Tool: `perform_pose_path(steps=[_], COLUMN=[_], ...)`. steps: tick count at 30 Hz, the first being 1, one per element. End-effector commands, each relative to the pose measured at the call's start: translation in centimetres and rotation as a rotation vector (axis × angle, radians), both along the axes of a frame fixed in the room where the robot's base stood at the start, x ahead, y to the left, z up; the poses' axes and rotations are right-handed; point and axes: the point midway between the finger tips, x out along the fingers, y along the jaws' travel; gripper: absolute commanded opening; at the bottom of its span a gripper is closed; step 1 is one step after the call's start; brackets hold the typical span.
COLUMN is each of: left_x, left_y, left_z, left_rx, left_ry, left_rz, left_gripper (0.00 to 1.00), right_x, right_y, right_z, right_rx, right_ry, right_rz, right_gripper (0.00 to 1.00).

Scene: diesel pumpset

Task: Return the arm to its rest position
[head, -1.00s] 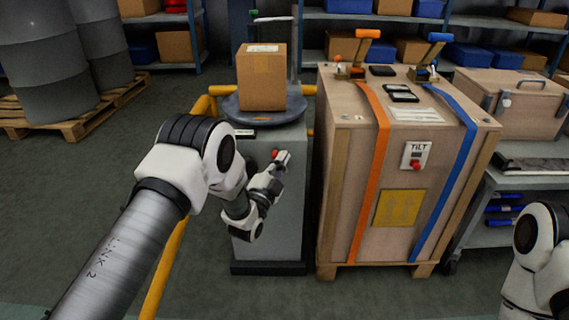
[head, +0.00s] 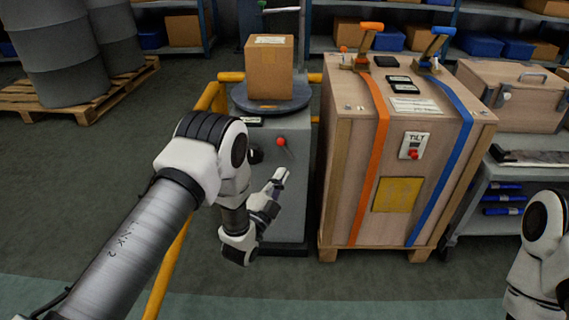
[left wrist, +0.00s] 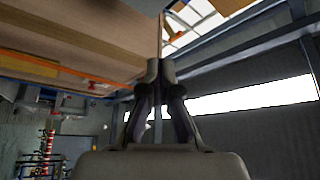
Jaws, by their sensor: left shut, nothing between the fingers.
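My left gripper (head: 278,178) is shut and empty. It is in front of the grey pedestal (head: 292,205), below and apart from the red-tipped knob (head: 281,142) on the pedestal's front. In the left wrist view its two dark fingers (left wrist: 160,68) meet at the tips with nothing between them. My left arm (head: 130,245) reaches in from the lower left with its elbow raised and the forearm hanging down. Part of my right arm (head: 540,250) shows at the right edge; its gripper is out of view.
A cardboard box (head: 270,68) sits on the pedestal's round plate (head: 245,98). A yellow rail (head: 168,262) runs beside my left arm. A strapped wooden crate (head: 345,175) stands close right of the pedestal. Barrels stand on a pallet (head: 80,108) at the left. Floor is open at left.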

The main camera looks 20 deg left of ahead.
Motion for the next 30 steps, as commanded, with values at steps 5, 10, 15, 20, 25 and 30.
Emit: perform_pose_path(steps=[5, 10, 15, 20, 25, 30], left_x=[0.0, 0.0, -1.0, -6.6, -17.8, -28.3], left_y=[0.0, 0.0, 0.5, 1.7, 3.0, 3.5], left_z=[0.0, 0.0, -1.6, -9.8, -19.4, -23.1], left_rx=[0.000, 0.000, -0.001, -0.057, -0.291, -0.501], left_ry=[0.000, -0.001, 0.044, 0.427, 1.016, 1.416], left_rz=[0.000, -0.001, 0.009, 0.045, 0.162, 0.355], left_gripper=[0.00, 0.00, 0.00, 0.00, 0.00, 0.00], right_x=[0.0, 0.0, 0.0, 0.0, 0.0, 0.0], right_y=[0.0, 0.0, 0.0, 0.0, 0.0, 0.0], right_z=[0.0, 0.0, 0.0, 0.0, 0.0, 0.0], right_rx=[0.000, 0.000, 0.000, 0.000, 0.000, 0.000], right_ry=[0.000, 0.000, 0.000, 0.000, 0.000, 0.000], right_rz=[0.000, 0.000, 0.000, 0.000, 0.000, 0.000], right_gripper=[0.40, 0.40, 0.40, 0.40, 0.40, 0.40])
